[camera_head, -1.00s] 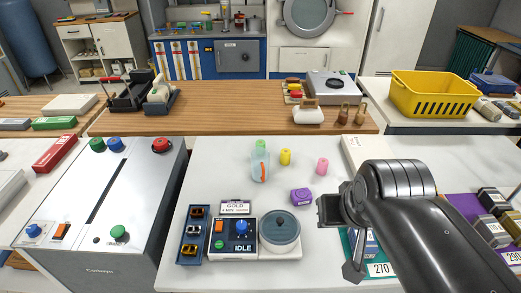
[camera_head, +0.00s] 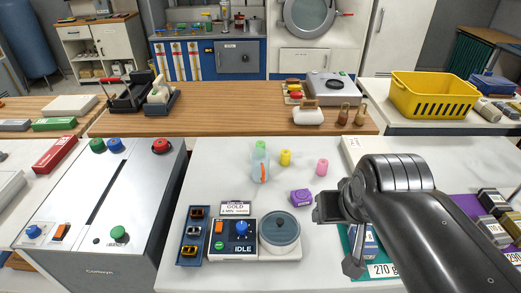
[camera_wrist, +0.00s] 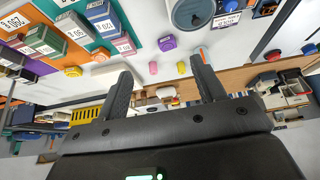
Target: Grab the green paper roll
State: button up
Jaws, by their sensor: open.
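The green paper roll (camera_head: 261,145) stands on the white counter (camera_head: 220,160), toward its back edge. A clear bottle with an orange part inside (camera_head: 260,167) stands just in front and covers its lower part. A yellow roll (camera_head: 285,157) and a pink roll (camera_head: 322,166) are to its right. My gripper (camera_head: 338,235) is open and empty, to the right of and nearer than the green roll, well apart from it. In the wrist view my gripper's open fingers (camera_wrist: 160,68) frame the pink roll (camera_wrist: 153,68) and yellow roll (camera_wrist: 181,67); I cannot make out the green roll there.
A purple item (camera_head: 302,197) lies between my gripper and the rolls. A round pot (camera_head: 281,231) and a control panel (camera_head: 231,240) stand at the front. Labelled blocks (camera_head: 490,202) are on coloured mats at right. The counter around the rolls is mostly clear.

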jog(key=w+a+r+n, duration=0.1)
jog(key=w+r, duration=0.1)
jog(key=w, duration=0.6)
jog(key=w+a+r+n, duration=0.1)
jog(key=w+a+r, duration=0.1)
jog(key=w, duration=0.6)
jog(key=n+g+y, duration=0.2)
jog(key=n, duration=0.2)
send_over(262, 144)
jog(key=s+d, duration=0.2)
jog(key=s, duration=0.1)
notch_tip(262, 144, down, 22)
jog(key=f, duration=0.1)
jog(key=x, duration=1)
jog(key=shift+w+a+f, duration=0.2)
jog(key=shift+w+a, duration=0.1)
jog(key=shift+a, duration=0.15)
jog(key=shift+c, duration=0.2)
jog(key=c, duration=1)
jog(key=shift+r, duration=0.1)
